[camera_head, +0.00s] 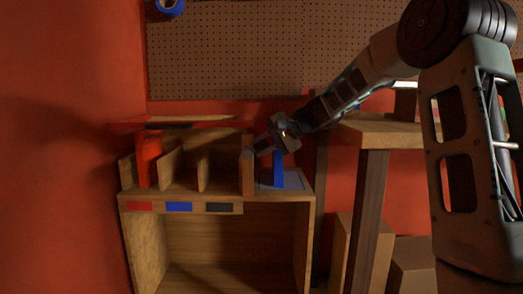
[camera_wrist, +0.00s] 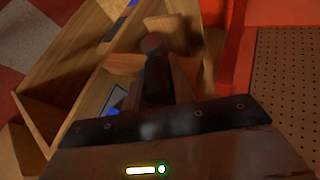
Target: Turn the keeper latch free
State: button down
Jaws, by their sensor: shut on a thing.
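My gripper (camera_head: 262,150) reaches in from the upper right to the top of a wooden upright (camera_head: 247,178) at the right of the slotted wooden cabinet. In the wrist view the dark fingers (camera_wrist: 156,82) are closed on a small, dark, round-ended piece (camera_wrist: 152,44), most likely the keeper latch. Its turn angle cannot be told, since the fingers cover most of it. A blue upright post (camera_head: 278,170) stands just right of the fingers on a grey-blue plate (camera_head: 294,180).
The cabinet top has wooden dividers (camera_head: 169,168) and a red upright piece (camera_head: 149,160) at left. Red, blue and dark labels (camera_head: 179,207) mark its front edge. A pegboard (camera_head: 230,50) is behind. A wooden table (camera_head: 385,131) stands at right, close under my arm.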

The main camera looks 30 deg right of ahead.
aim_at(271, 140)
jog(key=shift+f, duration=0.1)
jog(key=c, duration=1.2)
grip_release()
jog(key=shift+o, duration=0.2)
jog(key=p+v, duration=0.2)
jog(key=v, duration=0.4)
jog(key=shift+p+v, duration=0.3)
jog(key=shift+v, duration=0.45)
